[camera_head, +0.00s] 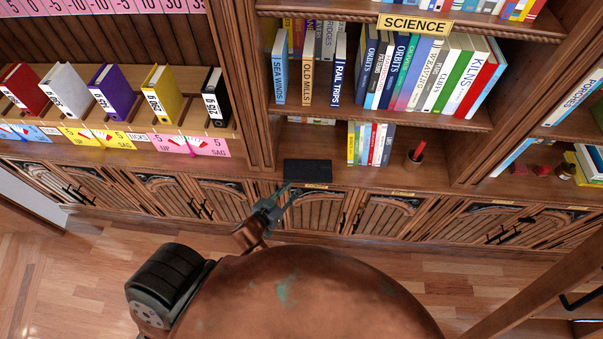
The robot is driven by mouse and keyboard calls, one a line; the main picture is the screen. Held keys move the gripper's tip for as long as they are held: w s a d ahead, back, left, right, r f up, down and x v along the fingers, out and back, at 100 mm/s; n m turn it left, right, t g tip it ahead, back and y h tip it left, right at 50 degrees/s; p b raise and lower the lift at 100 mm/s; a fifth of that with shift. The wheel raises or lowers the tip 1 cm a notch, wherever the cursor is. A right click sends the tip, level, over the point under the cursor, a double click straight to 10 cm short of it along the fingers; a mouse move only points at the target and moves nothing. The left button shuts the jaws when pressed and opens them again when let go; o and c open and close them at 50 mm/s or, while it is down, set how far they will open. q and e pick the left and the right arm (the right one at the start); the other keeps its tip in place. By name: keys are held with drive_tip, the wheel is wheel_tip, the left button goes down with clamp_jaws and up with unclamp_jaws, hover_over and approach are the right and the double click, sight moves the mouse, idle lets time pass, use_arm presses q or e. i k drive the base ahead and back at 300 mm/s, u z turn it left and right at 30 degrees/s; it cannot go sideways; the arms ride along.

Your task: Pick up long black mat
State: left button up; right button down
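The long black mat (308,171) lies flat on the wooden ledge below the shelves, near the middle of the head view. It is a dark rectangle close to the ledge's front edge. My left gripper (276,199) shows just in front of and below the mat's left end, its tip pointing up toward it. The gripper is small and partly hidden behind my own large brown arm link, so I cannot tell whether its fingers are open or shut. The mat appears to rest on the ledge, not held. My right gripper is not in view.
Coloured binders (115,90) line the left shelf. Cabinet doors (315,213) lie below the ledge. A wooden rail (535,290) crosses the lower right.

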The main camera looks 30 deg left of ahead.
sight(314, 171)
drive_tip(key=u, duration=3.2)
drive_tip(key=k, duration=1.55)
drive_tip(key=z, duration=1.85)
drive_tip(key=i, duration=1)
drive_tip(key=z, duration=0.05)
